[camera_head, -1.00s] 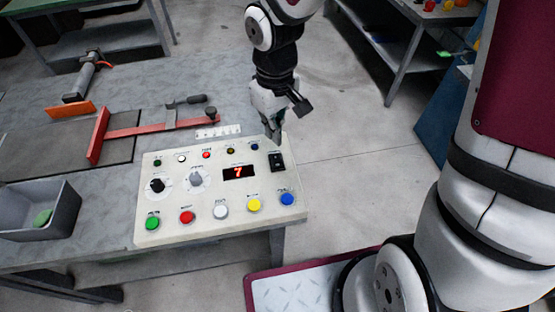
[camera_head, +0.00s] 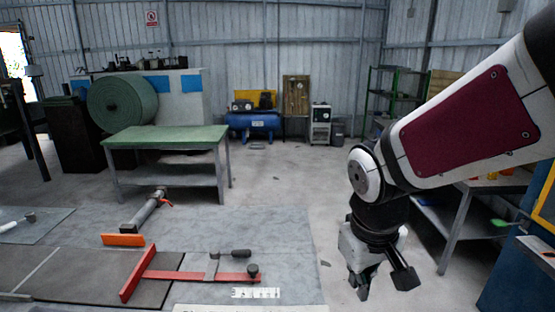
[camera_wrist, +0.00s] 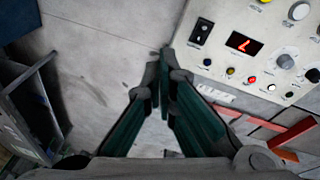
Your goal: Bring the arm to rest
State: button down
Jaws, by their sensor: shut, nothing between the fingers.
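My gripper (camera_head: 362,284) hangs pointing down at the right of the table in the head view, in the air over the floor. In the wrist view my gripper (camera_wrist: 163,58) has its fingertips together with nothing between them. The control panel (camera_wrist: 262,45) shows at the upper right of the wrist view, with its lit red display, a black switch and several buttons and knobs. My fingertips are apart from the panel. In the head view only a pale strip of the panel's top edge (camera_head: 250,308) shows at the bottom.
A green-topped table (camera_head: 165,137) stands behind. A shelf bench (camera_head: 455,215) stands right of my arm. Open floor (camera_head: 285,185) lies between.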

jog(key=s+d+r+m+t+y, duration=0.1)
jog(key=s+d+r+m+t, duration=0.2)
jog(key=s+r, duration=0.6)
jog(key=shift+s+d+r+m+b, duration=0.15)
jog(key=shift+s+d+m+b, duration=0.3)
jog(key=shift+d, duration=0.35)
dwell(0.7)
